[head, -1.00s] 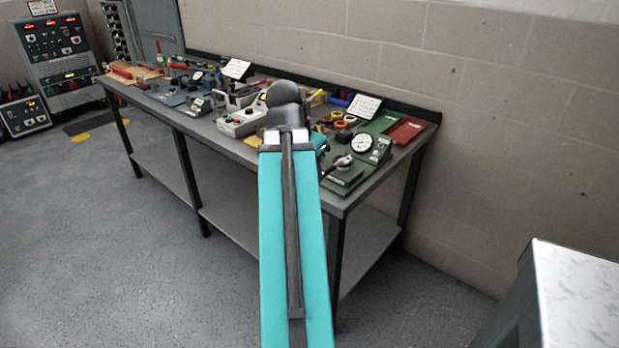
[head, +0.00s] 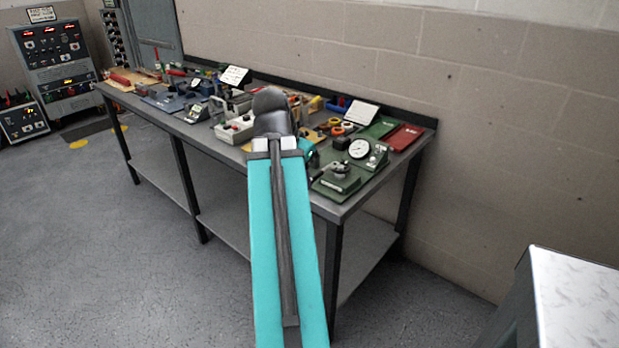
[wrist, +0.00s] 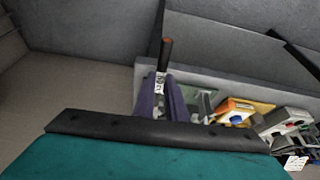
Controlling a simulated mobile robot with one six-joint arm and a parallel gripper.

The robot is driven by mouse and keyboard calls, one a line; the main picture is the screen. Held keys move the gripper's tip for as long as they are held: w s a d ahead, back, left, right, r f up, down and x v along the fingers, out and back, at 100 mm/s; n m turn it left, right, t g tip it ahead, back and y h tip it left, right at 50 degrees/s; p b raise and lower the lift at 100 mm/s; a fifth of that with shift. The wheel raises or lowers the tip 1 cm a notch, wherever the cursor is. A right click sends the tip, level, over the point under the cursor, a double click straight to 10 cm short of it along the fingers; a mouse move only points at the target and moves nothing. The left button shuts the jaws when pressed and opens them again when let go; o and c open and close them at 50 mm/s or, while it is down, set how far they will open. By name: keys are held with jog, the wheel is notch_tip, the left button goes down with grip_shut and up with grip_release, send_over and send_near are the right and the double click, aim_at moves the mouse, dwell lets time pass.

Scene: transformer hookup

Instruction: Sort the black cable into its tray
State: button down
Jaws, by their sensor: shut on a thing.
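In the wrist view my gripper (wrist: 160,103) is shut on a dark cable piece (wrist: 165,56) with an orange-brown end and a white label. The cable stands up out of the purple fingers, over the bench side. In the head view my arm hides the gripper and the cable. A green tray (head: 379,128) and a red tray (head: 405,137) lie side by side at the right end of the bench. I cannot tell a black cable tray in these views.
The grey bench (head: 318,203) is crowded with instruments. A round gauge (head: 360,149) and a green-based device (head: 338,180) stand near its right end. A pale-topped cabinet (head: 575,300) is at lower right. Floor in front is clear.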

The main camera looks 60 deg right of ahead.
jog(key=w+a+r+n+t+p, duration=0.3)
jog(key=w+a+n+p, duration=0.35)
jog(key=w+a, duration=1.45)
jog(key=w+a+r+n+t+y+p, duration=0.1)
jog(key=w+a+n+y+p, duration=0.1)
jog(key=w+a+n, duration=0.5)
jog(key=w+a+r+n+t+y+p, duration=0.1)
jog(key=w+a+n, duration=0.5)
jog(key=w+a, duration=0.6)
jog(key=shift+a+r+n+y+p, duration=0.15)
jog(key=shift+a+n+y+p, duration=0.35)
jog(key=shift+a, duration=3.75)
